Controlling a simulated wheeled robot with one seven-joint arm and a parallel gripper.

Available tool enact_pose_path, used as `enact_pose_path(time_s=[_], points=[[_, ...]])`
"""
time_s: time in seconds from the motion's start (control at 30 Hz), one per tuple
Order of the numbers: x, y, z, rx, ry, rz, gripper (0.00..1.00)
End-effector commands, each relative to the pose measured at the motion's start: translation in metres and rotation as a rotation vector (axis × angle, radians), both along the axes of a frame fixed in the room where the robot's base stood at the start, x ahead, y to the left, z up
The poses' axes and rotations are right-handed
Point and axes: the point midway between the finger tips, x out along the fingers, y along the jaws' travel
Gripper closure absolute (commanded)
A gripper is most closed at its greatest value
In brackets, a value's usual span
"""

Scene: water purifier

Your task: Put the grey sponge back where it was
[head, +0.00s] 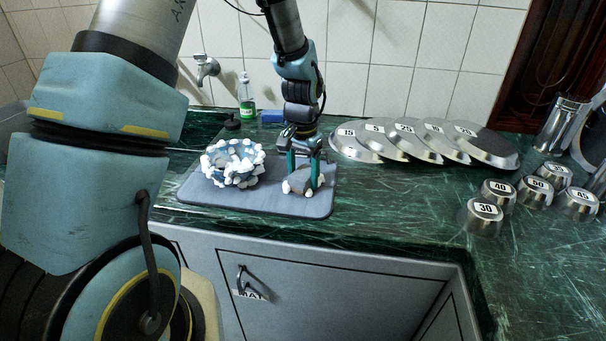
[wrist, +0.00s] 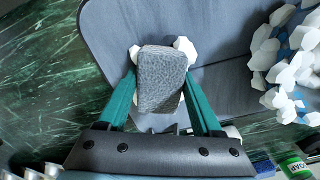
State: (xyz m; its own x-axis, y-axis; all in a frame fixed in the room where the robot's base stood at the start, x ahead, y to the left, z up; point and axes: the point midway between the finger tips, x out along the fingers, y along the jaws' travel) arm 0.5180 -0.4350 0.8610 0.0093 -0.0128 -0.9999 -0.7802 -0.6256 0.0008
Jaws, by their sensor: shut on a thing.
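The grey sponge (wrist: 160,80) is between the two green fingers of my gripper (wrist: 160,92) in the wrist view, and the fingers are shut on it. In the head view my gripper (head: 304,170) points down over the right part of a grey-blue mat (head: 235,200). The sponge (head: 300,181) shows there between the fingertips, low over the mat. White pebble-like pieces (wrist: 186,48) show around the sponge's edges. I cannot tell whether the sponge touches the mat or those pieces.
A blue-and-white pebbled ring-shaped object (head: 233,163) sits on the mat's left part. A soap bottle (head: 246,98) and a blue item (head: 272,116) stand behind. Numbered metal lids (head: 385,138) and cups (head: 482,215) occupy the right counter. Green counter is clear right of the mat.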

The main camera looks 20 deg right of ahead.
Motion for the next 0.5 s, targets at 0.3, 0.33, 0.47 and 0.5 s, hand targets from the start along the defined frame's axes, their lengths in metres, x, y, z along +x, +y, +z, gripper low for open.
enact_pose_path(time_s=[0.3, 0.33, 0.47, 0.5], points=[[0.0, 0.0, -0.0027, 0.0, 0.0, 0.0, 0.1], [0.0, 0.0, -0.0026, 0.0, 0.0, 0.0, 0.06], [0.0, 0.0, -0.0025, 0.0, 0.0, 0.0, 0.04], [0.0, 0.0, -0.0025, 0.0, 0.0, 0.0, 0.04]])
